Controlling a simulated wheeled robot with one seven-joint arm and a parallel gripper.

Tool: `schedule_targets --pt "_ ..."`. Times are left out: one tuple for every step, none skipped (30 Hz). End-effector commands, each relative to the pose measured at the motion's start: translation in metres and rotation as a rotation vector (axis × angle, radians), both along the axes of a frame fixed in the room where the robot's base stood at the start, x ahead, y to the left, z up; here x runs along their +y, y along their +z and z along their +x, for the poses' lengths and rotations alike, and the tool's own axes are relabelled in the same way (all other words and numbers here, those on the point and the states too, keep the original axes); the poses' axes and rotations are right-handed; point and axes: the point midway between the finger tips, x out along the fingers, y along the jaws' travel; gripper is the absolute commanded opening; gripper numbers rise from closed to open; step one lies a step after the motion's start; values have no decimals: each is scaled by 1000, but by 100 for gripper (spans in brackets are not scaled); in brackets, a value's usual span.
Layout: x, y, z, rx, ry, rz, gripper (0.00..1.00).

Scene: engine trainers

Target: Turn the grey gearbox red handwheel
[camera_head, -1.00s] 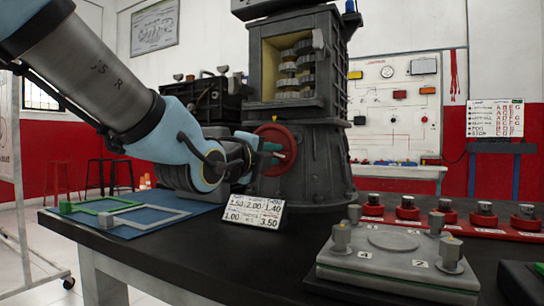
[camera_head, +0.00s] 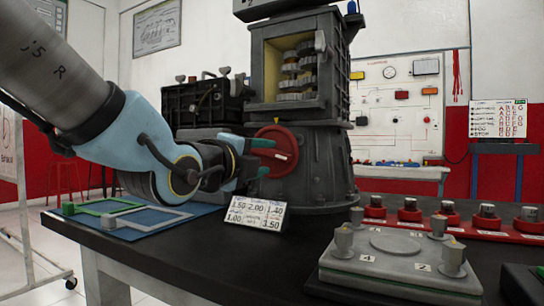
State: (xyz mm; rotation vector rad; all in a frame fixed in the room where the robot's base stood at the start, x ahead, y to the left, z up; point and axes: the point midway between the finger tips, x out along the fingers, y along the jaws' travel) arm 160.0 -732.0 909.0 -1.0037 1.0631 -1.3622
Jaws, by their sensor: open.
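The grey gearbox (camera_head: 318,155) stands on the dark table, with an open window showing stacked gears. Its red handwheel (camera_head: 283,158) is on the lower left of the housing, with a small pale mark on its face. My gripper (camera_head: 266,158) is just left of the handwheel, with teal fingertips pointing right towards it. The two fingers are apart, one above the other, with nothing between them. The fingertips overlap the wheel's left side in the picture; I cannot tell whether they touch it.
A white number card (camera_head: 256,213) stands below the gripper. A grey plate with several posts (camera_head: 400,258) and a red rail with several knobs (camera_head: 450,221) lie to the right. A blue mat (camera_head: 150,220) with frames is at left. A black engine block (camera_head: 203,103) stands behind.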

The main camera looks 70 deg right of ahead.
Motion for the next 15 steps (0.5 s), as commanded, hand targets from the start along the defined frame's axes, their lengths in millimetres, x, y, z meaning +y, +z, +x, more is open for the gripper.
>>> schedule_targets --pt "11 1 1 -1 1 0 52" --pt "17 2 1 0 1 0 52" --pt "25 1 1 0 1 1 52" --pt "30 1 2 0 1 0 52" --pt "35 1 2 0 1 1 52" --pt "41 1 3 0 1 -1 52" --pt "45 1 3 0 1 0 52" --pt "48 1 3 -1 1 0 52" --pt "52 1 3 -1 1 0 52" --pt "54 0 3 0 1 0 52" --pt "56 0 3 0 0 0 52" --pt "58 0 3 0 0 1 52" --pt "59 0 3 1 0 1 52" --pt "60 0 3 1 0 1 52" --pt "60 0 3 1 0 1 52"
